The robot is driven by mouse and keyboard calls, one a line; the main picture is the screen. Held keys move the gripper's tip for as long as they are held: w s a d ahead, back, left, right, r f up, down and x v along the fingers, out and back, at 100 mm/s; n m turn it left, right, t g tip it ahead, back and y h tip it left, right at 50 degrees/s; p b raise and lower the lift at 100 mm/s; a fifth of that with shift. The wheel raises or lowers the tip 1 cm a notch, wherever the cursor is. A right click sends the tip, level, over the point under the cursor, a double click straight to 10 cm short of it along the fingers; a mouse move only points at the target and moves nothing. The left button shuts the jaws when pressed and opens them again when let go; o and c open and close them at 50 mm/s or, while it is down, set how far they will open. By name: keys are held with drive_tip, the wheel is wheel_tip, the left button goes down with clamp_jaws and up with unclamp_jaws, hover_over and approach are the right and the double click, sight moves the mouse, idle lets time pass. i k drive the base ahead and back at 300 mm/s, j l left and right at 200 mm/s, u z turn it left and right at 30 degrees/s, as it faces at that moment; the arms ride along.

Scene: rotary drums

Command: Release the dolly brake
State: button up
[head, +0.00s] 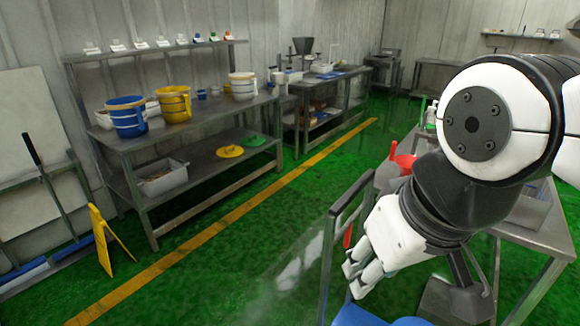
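My gripper (357,279) is at the lower right of the head view, pointing down and left. Its pale fingers are seen at a slant, and I cannot tell whether they are open or shut. A dark upright handle frame (329,245) stands just left of the gripper and may belong to the dolly. A blue surface (358,316) shows below the gripper at the bottom edge. I cannot make out a dolly brake; the lower part is cut off by the frame and covered by my arm.
A steel bench (205,118) with blue, yellow and white buckets stands along the left wall. A yellow floor sign (109,243) stands at the left. The green floor between the bench and handle frame is clear. A steel table (540,232) is at the right.

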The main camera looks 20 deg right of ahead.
sight(347, 228)
drive_tip(key=i+j+z, duration=0.35)
drive_tip(key=j+z, duration=0.3)
drive_tip(key=i+j+z, duration=0.2)
drive_tip(key=j+z, duration=0.15)
drive_tip(key=j, duration=0.2)
drive_tip(key=j+z, duration=0.65)
drive_tip(key=j, duration=0.3)
drive_tip(key=j+z, duration=0.15)
drive_tip(key=j, duration=0.45)
drive_tip(key=k, duration=0.45)
